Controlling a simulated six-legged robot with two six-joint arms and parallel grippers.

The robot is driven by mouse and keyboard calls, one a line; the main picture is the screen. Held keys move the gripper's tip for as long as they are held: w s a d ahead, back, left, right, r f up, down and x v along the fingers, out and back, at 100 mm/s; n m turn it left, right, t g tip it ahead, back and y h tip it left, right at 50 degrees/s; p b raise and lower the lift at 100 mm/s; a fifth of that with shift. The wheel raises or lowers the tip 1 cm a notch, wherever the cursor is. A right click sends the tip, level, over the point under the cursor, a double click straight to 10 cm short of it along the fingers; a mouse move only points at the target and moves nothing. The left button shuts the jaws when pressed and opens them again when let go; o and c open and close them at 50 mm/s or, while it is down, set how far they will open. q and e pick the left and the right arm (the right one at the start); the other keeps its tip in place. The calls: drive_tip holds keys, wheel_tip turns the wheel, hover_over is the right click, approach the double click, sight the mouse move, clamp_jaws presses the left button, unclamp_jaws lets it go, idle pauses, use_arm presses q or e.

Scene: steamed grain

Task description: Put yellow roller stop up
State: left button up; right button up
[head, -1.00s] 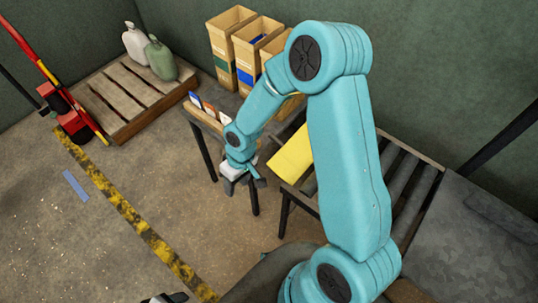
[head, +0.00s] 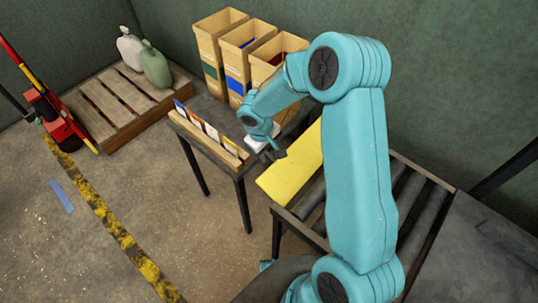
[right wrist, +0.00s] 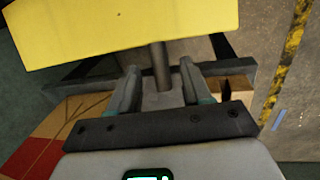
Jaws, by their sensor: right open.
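The yellow roller stop (head: 293,168) is a flat yellow plate at the near-left end of the roller conveyor (head: 403,180); my right arm hides part of it. In the right wrist view the yellow plate (right wrist: 110,25) fills the top left. My right gripper (head: 276,153) is at the plate's left edge, over the gap by the small table. In the right wrist view its two fingers (right wrist: 160,88) are apart, with a grey post (right wrist: 161,65) showing between them. I cannot tell whether they touch it. My left gripper is not in view.
A small dark table (head: 206,110) with a card holder (head: 208,135) stands left of the conveyor. Several tall boxes (head: 220,50) stand behind it. A pallet (head: 118,105) with jugs is at the back left. The floor in front is open.

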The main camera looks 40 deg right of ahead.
sight(268, 155)
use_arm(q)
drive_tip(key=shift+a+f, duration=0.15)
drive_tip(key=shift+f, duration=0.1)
use_arm(e)
drive_tip(key=shift+d+f, duration=0.15)
drive_tip(key=shift+f, duration=0.6)
drive_tip(key=shift+d+f, duration=0.1)
drive_tip(key=shift+f, duration=0.65)
clamp_jaws()
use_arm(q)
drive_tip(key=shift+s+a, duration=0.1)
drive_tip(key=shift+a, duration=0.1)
use_arm(e)
drive_tip(key=shift+d+r, duration=0.1)
drive_tip(key=shift+d, duration=0.05)
